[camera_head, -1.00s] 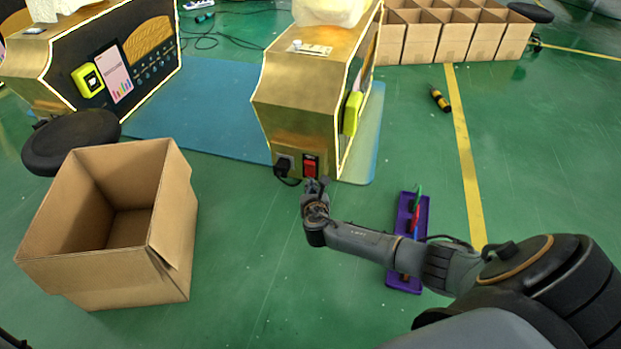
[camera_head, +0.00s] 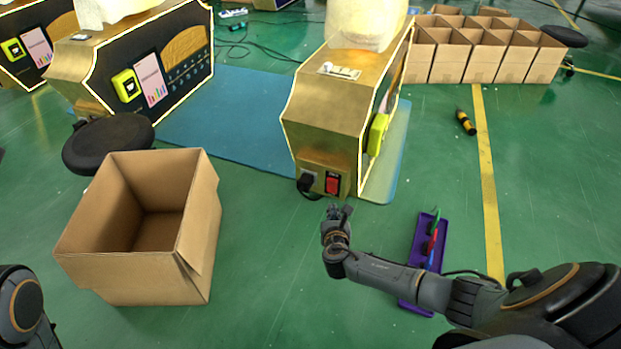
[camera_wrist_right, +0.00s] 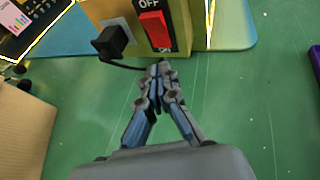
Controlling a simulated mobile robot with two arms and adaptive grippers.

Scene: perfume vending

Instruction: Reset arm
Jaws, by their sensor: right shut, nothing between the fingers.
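My right gripper (camera_head: 340,212) is in front of the near end of the gold vending machine (camera_head: 325,110), a little below its red power switch (camera_head: 332,185). In the right wrist view the right gripper (camera_wrist_right: 160,68) is shut and empty, its fingertips together. The red switch (camera_wrist_right: 155,28) shows there between the OFF and ON labels, beyond the fingertips. A black plug (camera_wrist_right: 110,42) sits in the socket beside it. Part of my left arm shows at the lower left of the head view, but the left gripper is out of sight.
An open, empty cardboard box (camera_head: 195,240) stands on the green floor at left. A black round stool seat (camera_head: 105,143) is behind it. A purple tray (camera_head: 408,304) with tools lies under my right arm. Divided cardboard boxes (camera_head: 485,55) and a yellow-black screwdriver (camera_head: 465,122) are farther back.

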